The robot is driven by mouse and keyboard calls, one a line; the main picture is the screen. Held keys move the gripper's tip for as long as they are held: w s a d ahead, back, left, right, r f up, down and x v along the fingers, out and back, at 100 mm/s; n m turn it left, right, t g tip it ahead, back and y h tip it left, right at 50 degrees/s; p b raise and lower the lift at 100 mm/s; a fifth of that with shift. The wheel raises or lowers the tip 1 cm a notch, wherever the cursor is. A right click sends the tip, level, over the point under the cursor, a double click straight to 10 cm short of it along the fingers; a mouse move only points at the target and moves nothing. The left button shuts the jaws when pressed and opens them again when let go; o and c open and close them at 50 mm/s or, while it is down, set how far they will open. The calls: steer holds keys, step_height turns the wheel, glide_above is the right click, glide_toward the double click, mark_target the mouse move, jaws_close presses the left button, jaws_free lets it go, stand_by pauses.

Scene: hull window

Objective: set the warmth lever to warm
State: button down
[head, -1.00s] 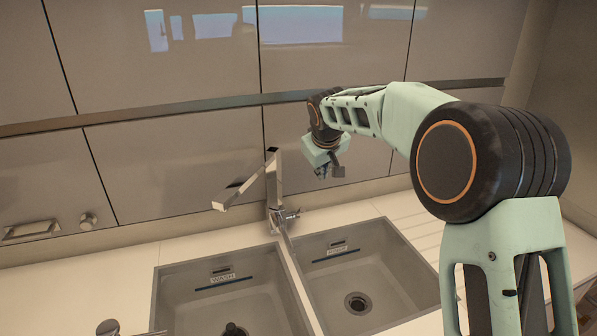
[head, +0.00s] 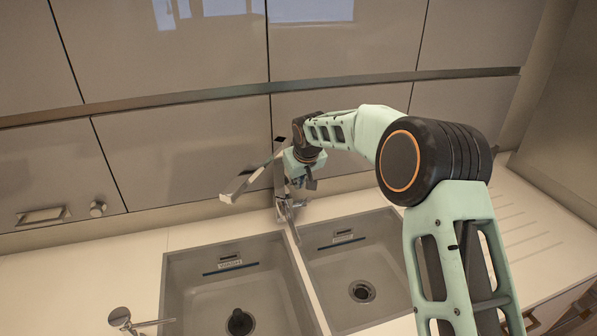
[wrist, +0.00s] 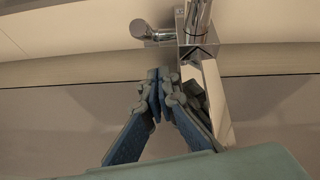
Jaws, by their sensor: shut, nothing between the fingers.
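The chrome tap (head: 279,178) stands behind the two sinks, its spout angled up to the left. Its short warmth lever (head: 299,204) sticks out to the right of the tap body, low down. In the wrist view the lever (wrist: 150,33) is a round chrome stub beside the tap body (wrist: 198,45). My gripper (head: 303,187) is close to the tap's right side, just above the lever. In the wrist view my gripper (wrist: 160,78) has its fingertips together and empty, pointing towards the lever. I cannot tell whether they touch it. The lever's warm marking is not visible.
Two sinks sit in the counter, the left sink (head: 180,290) and the right sink (head: 385,240). A smaller chrome fitting (head: 122,318) stands at the front left. Cabinet fronts (head: 190,160) rise behind the tap. The counter at right (head: 520,225) is clear.

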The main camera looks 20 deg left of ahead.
mark_target(305, 202)
steer(key=shift+s+d+f, duration=0.35)
steer(key=shift+s+d, duration=0.15)
steer(key=shift+d, duration=0.15)
steer(key=shift+s+d+f, duration=0.2)
steer(key=shift+d+f, duration=0.1)
steer(key=shift+f, duration=0.1)
steer(key=shift+f, duration=0.15)
